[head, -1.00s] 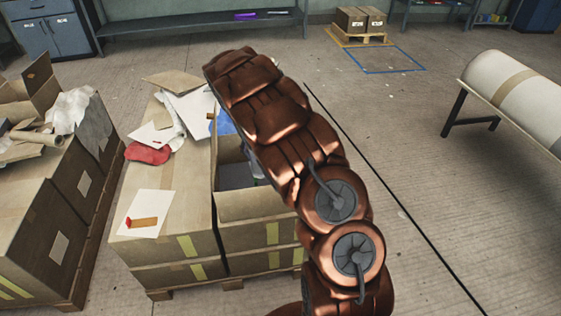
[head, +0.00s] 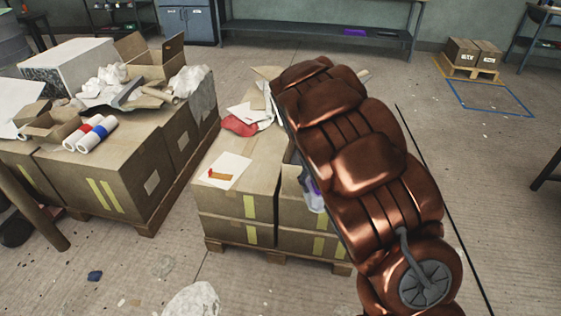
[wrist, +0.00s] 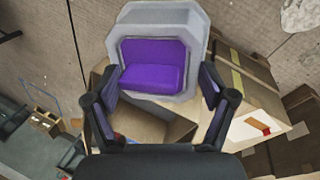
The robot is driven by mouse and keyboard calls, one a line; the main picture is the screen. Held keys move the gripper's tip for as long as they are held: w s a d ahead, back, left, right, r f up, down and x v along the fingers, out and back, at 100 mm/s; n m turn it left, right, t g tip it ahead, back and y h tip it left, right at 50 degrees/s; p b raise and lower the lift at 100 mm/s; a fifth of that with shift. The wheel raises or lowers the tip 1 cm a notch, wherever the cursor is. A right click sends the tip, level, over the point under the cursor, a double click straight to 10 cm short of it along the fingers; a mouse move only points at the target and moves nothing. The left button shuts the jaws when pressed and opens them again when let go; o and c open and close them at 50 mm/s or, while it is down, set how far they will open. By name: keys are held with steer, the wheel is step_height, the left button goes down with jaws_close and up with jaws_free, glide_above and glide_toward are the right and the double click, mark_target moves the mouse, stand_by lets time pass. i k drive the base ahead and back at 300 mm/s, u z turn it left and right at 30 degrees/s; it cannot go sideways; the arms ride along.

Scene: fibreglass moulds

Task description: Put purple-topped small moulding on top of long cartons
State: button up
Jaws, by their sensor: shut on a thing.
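The small moulding (wrist: 165,25) is pale grey with a purple recessed top (wrist: 152,65). My gripper (wrist: 165,82) is shut on it, with a finger at each side of the purple part. In the head view a sliver of the moulding (head: 314,203) shows beside my arm, over or in front of an open carton; my arm hides the rest and the gripper. Large brown cartons with yellow tape stand in a middle stack (head: 235,203) and a left stack (head: 110,180). I cannot tell which are the long cartons.
Papers (head: 226,170) and a red cloth (head: 240,125) lie on the middle stack. White rolls (head: 95,135), scraps and open boxes crowd the left stack. A grey bench (head: 300,30) stands at the back. A pallet with small cartons (head: 470,60) is back right. Floor is open between.

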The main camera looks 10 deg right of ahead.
mark_target(230, 153)
steer(key=u, duration=0.55)
steer(key=i, duration=0.9)
steer(key=u, duration=0.65)
steer(key=i, duration=1.25)
steer(key=z, duration=0.25)
